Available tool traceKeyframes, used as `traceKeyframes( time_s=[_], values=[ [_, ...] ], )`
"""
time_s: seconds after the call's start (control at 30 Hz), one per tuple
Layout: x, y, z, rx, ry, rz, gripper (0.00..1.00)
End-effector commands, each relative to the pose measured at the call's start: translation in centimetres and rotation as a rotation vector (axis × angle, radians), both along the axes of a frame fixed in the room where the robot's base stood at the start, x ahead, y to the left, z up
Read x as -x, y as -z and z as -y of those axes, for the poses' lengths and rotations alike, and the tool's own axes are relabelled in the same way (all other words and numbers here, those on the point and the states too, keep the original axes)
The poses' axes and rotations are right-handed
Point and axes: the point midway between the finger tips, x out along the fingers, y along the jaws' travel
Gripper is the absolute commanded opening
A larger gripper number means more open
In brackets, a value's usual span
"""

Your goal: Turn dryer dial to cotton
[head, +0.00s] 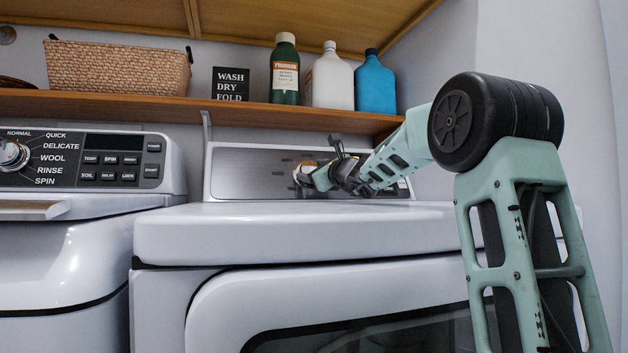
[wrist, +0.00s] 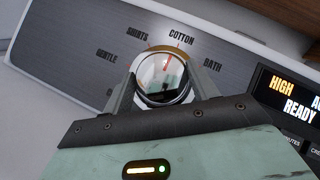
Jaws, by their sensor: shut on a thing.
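The dryer (head: 300,235) is the white machine on the right. Its round silver dial (wrist: 163,82) sits on the grey panel in the wrist view, with GENTLE, SHIRTS, COTTON and BATH printed around it. The dial's red mark (wrist: 167,62) points up and slightly right, close to the direction of the COTTON label (wrist: 181,38). My gripper (wrist: 162,92) is shut on the dial, one finger on each side. In the head view my gripper (head: 316,177) is at the dryer panel (head: 245,174) and hides most of the dial.
A wooden shelf (head: 150,103) overhangs the panel, holding a basket (head: 120,68), a sign (head: 231,84) and bottles (head: 329,80). The washer (head: 60,260) with its own dial (head: 12,155) stands left. The dryer display (wrist: 295,95) lies right of the dial. The dryer top is clear.

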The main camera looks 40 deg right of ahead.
Motion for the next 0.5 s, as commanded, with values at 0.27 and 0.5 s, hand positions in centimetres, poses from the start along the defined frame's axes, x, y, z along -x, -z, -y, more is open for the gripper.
traceKeyframes(
  time_s=[0.27,0.5],
  values=[
    [0.02,0.24,0.20,-0.008,0.008,-0.003,0.36],
    [0.02,0.25,0.18,-0.007,0.008,-0.003,0.75]
  ],
)
